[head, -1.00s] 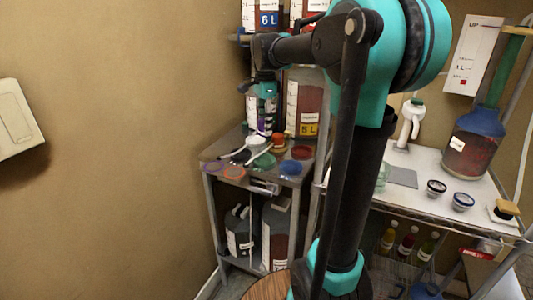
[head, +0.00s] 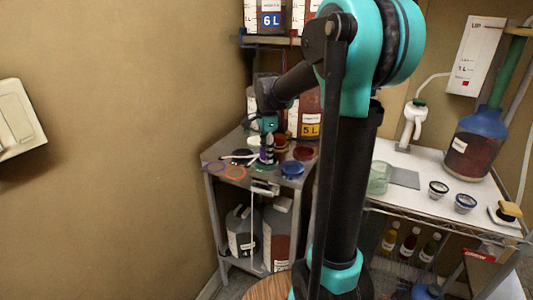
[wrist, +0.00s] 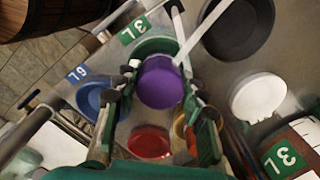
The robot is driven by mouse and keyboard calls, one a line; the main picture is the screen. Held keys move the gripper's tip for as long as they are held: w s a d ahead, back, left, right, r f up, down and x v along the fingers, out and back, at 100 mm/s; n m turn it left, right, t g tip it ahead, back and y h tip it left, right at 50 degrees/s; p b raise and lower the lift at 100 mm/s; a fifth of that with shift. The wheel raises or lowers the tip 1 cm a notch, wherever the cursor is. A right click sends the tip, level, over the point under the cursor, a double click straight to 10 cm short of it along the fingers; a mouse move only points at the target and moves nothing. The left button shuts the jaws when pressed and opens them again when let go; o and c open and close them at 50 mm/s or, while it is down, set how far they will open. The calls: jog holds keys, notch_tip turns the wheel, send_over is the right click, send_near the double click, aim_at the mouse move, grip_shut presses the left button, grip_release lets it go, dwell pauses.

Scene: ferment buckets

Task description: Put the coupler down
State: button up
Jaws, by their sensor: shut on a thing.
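The coupler appears as a short purple cylinder (wrist: 160,82) between the fingers of my gripper (wrist: 158,100) in the wrist view. My gripper is shut on it. A green dish (wrist: 152,46) shows just behind the purple piece; I cannot tell whether the two touch. In the head view my gripper (head: 267,150) is low over the small cart's top (head: 212,154), among the coloured dishes and lids. My fingers hide most of the purple piece there.
Close around the gripper lie a blue dish (wrist: 90,98), a red dish (wrist: 150,142), a white lid (wrist: 258,97) and a black disc (wrist: 238,25). An orange ring (head: 235,172) lies near the cart's front edge. Labelled tanks (head: 309,113) stand behind.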

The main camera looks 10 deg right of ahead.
jog(key=o, duration=1.3)
jog(key=shift+f, duration=0.1)
notch_tip(320, 180, up, 12)
jog(key=shift+r, duration=0.15)
jog(key=shift+s, duration=0.1)
